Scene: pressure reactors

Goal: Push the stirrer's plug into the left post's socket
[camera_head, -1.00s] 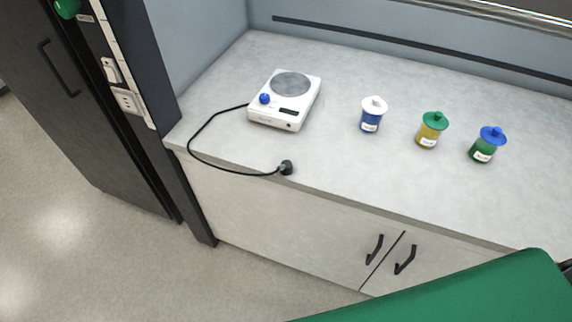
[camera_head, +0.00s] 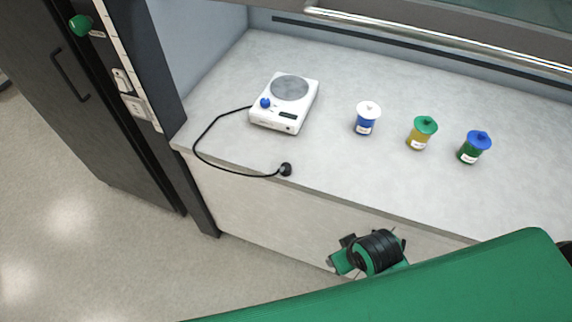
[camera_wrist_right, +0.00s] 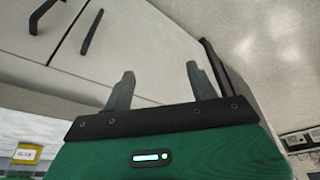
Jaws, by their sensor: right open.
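The white stirrer (camera_head: 273,118) with a grey round plate and blue knob stands on the counter. Its black cord curves over the counter's front left to the black plug (camera_head: 286,169), which lies at the front edge, apart from the socket. The white socket (camera_head: 136,106) is on the dark left post, below a switch. My right gripper (camera_head: 338,257) is in front of the cabinet, below and to the right of the plug. In the right wrist view, its two grey fingers (camera_wrist_right: 160,88) are apart with nothing between them. My left gripper is not in view.
A blue jar with a white lid (camera_head: 366,118), a yellow jar with a green lid (camera_head: 421,134) and a green jar with a blue lid (camera_head: 473,148) stand right of the stirrer. The counter (camera_head: 330,165) is bare around the plug. Cabinet handles (camera_wrist_right: 92,31) show in the wrist view.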

